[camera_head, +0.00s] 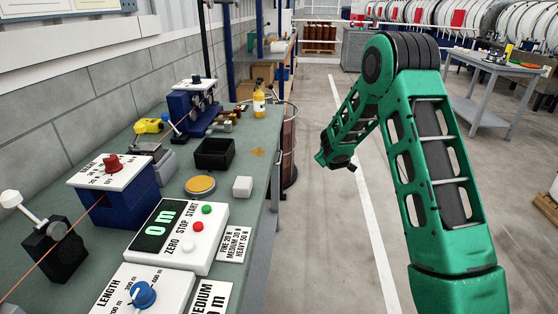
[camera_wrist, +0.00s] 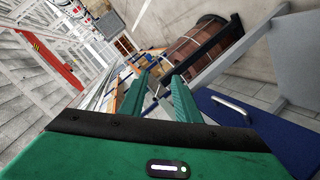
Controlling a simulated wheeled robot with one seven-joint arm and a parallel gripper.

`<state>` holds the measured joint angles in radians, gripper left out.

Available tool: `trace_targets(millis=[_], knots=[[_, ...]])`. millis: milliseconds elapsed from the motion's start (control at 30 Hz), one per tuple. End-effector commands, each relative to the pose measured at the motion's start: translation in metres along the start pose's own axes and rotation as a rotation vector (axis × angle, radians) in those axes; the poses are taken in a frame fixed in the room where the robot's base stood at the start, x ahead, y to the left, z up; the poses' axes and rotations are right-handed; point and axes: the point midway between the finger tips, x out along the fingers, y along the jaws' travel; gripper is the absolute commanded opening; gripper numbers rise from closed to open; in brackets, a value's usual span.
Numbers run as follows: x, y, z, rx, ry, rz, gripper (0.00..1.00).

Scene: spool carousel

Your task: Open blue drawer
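The blue drawer (camera_wrist: 280,140) shows at the lower right of the wrist view as a flat blue front, partly cut off by the frame and by my gripper's body. Its silver bar handle (camera_wrist: 231,106) stands out from the front. I cannot tell whether the drawer is fully shut. My gripper (camera_wrist: 160,78) has its two green fingers apart with nothing between them. The handle lies to the right of the fingers and is not touched. In the head view the drawer is not seen; my green arm reaches down to the right of the bench.
The green-topped bench (camera_head: 262,190) holds a counter box (camera_head: 178,236), a black tray (camera_head: 215,154) and a yellow bottle (camera_head: 259,102). A brown drum (camera_wrist: 195,47) stands beyond the fingers, near grey bench legs. The floor aisle (camera_head: 320,230) right of the bench is clear.

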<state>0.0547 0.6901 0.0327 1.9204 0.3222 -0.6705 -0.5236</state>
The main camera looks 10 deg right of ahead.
Motion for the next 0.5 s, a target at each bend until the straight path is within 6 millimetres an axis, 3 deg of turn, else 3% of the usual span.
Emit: trace_targets(millis=[33, 200, 333, 500], knots=[[0.015, -0.022, -0.003, -0.028, 0.045, 0.007, 0.30], [0.046, -0.081, -0.021, -0.110, 0.217, 0.063, 0.30], [0.058, -0.128, -0.028, -0.161, 0.342, 0.114, 0.30], [0.059, -0.179, -0.029, -0.210, 0.473, 0.185, 0.30]])
